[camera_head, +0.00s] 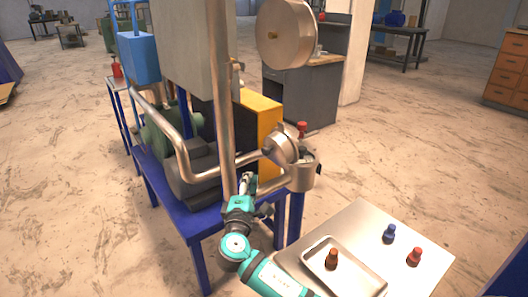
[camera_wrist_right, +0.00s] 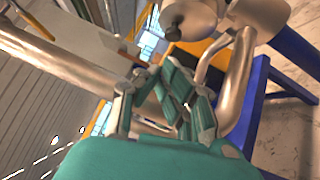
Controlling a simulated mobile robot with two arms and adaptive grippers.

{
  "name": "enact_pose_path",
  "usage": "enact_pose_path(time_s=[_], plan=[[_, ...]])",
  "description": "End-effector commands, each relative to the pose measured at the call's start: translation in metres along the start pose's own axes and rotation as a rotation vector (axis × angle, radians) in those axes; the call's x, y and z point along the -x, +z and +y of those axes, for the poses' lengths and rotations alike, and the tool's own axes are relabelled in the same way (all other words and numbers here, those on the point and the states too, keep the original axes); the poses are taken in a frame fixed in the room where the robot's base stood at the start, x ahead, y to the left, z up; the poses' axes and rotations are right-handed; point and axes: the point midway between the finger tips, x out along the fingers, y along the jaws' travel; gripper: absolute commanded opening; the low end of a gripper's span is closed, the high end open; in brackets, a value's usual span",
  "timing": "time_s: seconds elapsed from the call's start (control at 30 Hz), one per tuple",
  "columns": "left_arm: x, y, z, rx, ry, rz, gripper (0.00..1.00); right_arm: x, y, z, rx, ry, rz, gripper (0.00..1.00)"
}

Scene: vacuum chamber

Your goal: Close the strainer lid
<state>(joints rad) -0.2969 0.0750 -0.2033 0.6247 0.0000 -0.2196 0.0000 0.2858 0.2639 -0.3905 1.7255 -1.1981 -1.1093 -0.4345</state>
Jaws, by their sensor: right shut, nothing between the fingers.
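The metal strainer (camera_head: 301,176) sits at the end of the pipework, right of centre in the head view. Its round lid (camera_head: 282,148) stands tilted up on the strainer's left side, apart from the cup's rim, so the lid is open. The lid also shows at the top of the right wrist view (camera_wrist_right: 190,18), with a dark round spot on it. My right gripper (camera_head: 246,182) is shut and empty, to the left of the strainer and below the lid, beside the upright pipe. Its fingers fill the middle of the wrist view (camera_wrist_right: 168,85). My left gripper is not in view.
A thick upright pipe (camera_head: 222,100) stands close to my right gripper. The blue frame (camera_head: 195,222) carries the pump and pipes. At the front right, a metal table (camera_head: 395,215) bears a shallow tray (camera_head: 352,272) and small red, blue and brown bottles. A red-topped part (camera_head: 301,129) rises behind the strainer.

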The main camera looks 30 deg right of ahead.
Motion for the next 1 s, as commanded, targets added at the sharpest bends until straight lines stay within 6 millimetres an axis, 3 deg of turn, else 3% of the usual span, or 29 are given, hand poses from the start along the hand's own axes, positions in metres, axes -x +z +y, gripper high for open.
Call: enact_pose_path(time_s=[0.17,0.6,0.8,1.0], plan=[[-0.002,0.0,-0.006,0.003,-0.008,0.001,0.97,-0.016,0.004,0.01,0.001,0.023,-0.015,0.0],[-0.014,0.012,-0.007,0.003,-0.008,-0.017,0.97,-0.105,0.006,0.01,0.001,0.019,-0.014,0.0],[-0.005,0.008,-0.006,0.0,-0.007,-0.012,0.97,-0.122,0.027,0.011,0.001,0.018,-0.011,0.0],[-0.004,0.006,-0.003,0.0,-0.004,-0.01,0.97,-0.128,0.033,0.01,-0.001,0.016,-0.01,0.0]])
